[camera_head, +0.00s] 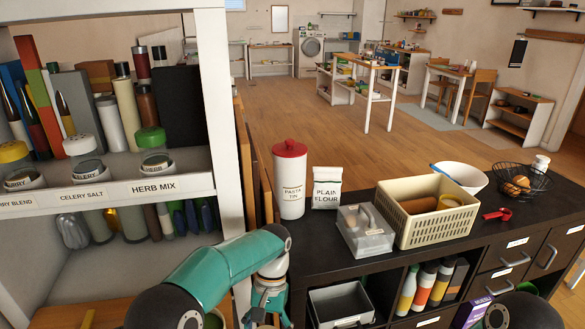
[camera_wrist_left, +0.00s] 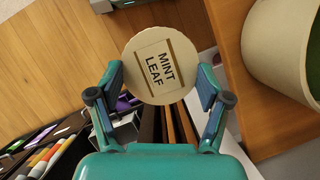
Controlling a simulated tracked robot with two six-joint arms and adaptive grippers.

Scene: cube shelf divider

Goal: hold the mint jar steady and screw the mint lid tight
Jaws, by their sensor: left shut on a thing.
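The mint lid (camera_wrist_left: 150,62) is a round cream disc with a framed "MINT LEAF" label, its face toward the left wrist camera. My left gripper (camera_wrist_left: 159,88) has its two fingers on either side of the disc and is shut on it. In the head view my left gripper (camera_head: 266,296) is low in the picture, in front of the dark counter, and the lid is hidden there. A large pale round container (camera_wrist_left: 278,50) with green inside is cut off at the right of the wrist view. I cannot tell if it is the mint jar. My right gripper is out of view.
A white shelf (camera_head: 215,100) with jars and books stands at the left. The dark counter (camera_head: 330,268) holds a red-lidded pasta tin (camera_head: 289,180), a flour bag (camera_head: 327,188), a clear box (camera_head: 365,235) and a cream basket (camera_head: 425,227). A wooden surface (camera_head: 65,310) lies at the lower left.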

